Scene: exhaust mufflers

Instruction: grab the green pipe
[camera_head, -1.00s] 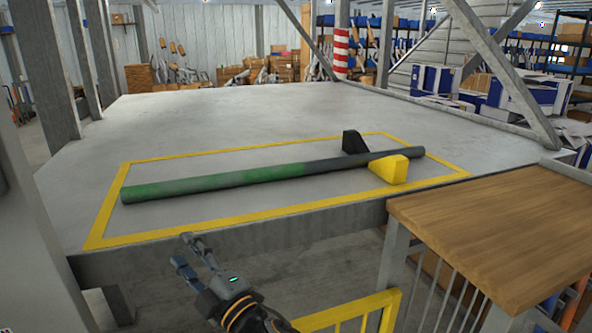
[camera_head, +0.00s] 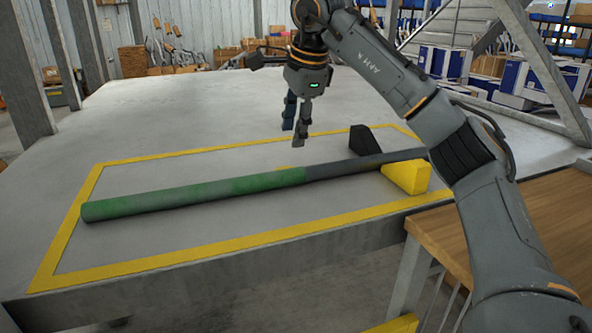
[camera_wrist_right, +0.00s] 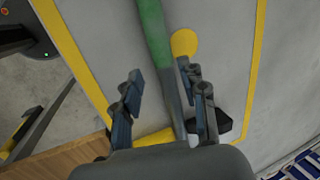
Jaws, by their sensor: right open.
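The pipe (camera_head: 190,194) lies on the grey platform; its left part is green and its right part dark grey. Its right end rests between a black wedge (camera_head: 360,140) and a yellow wedge (camera_head: 406,178). My right gripper (camera_head: 294,131) is open and empty, pointing down above the platform near the pipe's middle. In the right wrist view, the pipe (camera_wrist_right: 154,32) runs in line between the fingers of this gripper (camera_wrist_right: 162,76), apparently still below them. A dark part with a green light, probably my left gripper, shows at that view's upper left; its fingers cannot be made out.
Yellow tape (camera_head: 150,267) outlines the pipe's area on the platform (camera_head: 200,110). A round yellow patch (camera_wrist_right: 184,42) shows beside the pipe in the wrist view. A wooden table (camera_head: 530,205) stands at the front right. The platform behind the pipe is clear.

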